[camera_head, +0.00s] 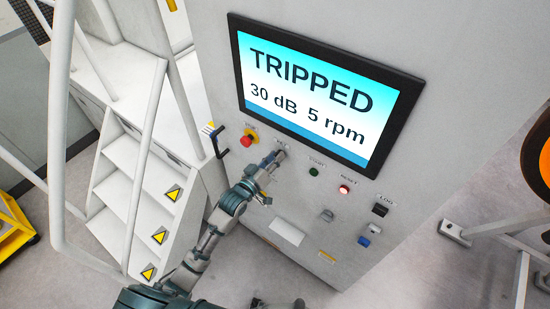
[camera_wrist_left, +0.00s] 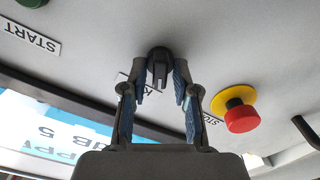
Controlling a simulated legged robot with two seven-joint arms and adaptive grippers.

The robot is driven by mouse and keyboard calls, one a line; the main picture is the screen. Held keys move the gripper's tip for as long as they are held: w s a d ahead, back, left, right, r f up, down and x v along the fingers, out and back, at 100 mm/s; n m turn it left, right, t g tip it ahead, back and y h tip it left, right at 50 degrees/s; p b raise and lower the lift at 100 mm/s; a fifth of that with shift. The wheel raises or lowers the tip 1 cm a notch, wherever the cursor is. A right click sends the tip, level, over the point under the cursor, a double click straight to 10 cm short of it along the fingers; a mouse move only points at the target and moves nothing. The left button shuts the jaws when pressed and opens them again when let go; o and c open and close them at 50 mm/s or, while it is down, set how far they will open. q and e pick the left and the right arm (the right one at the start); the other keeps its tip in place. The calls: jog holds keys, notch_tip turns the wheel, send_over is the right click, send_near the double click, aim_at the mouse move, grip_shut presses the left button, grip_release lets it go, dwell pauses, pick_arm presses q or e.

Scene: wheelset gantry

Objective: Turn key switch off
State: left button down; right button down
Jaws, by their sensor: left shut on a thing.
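The key switch (camera_wrist_left: 159,60) is a dark round knob on the grey panel of the cabinet (camera_head: 215,60). In the left wrist view it sits between the two blue-padded fingers of my left gripper (camera_wrist_left: 160,82), which is shut on it. In the head view my left gripper (camera_head: 271,163) reaches the panel below the screen, and it mostly hides the key switch. The label beside the switch is partly covered by a finger. The screen (camera_head: 320,90) reads "TRIPPED", "30 dB" and "5 rpm". My right gripper cannot be made out.
A red stop button (camera_head: 248,138) on a yellow base is left of the gripper and also shows in the wrist view (camera_wrist_left: 241,117). White stairs (camera_head: 140,165) with railings stand at left.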

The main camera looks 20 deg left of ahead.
pick_arm(q)
jog(key=c, duration=1.2)
grip_release()
jog(key=shift+f, duration=0.15)
jog(key=shift+o, duration=0.2)
jog(key=shift+a, duration=0.1)
jog(key=v, duration=1.2)
jog(key=shift+w, duration=0.1)
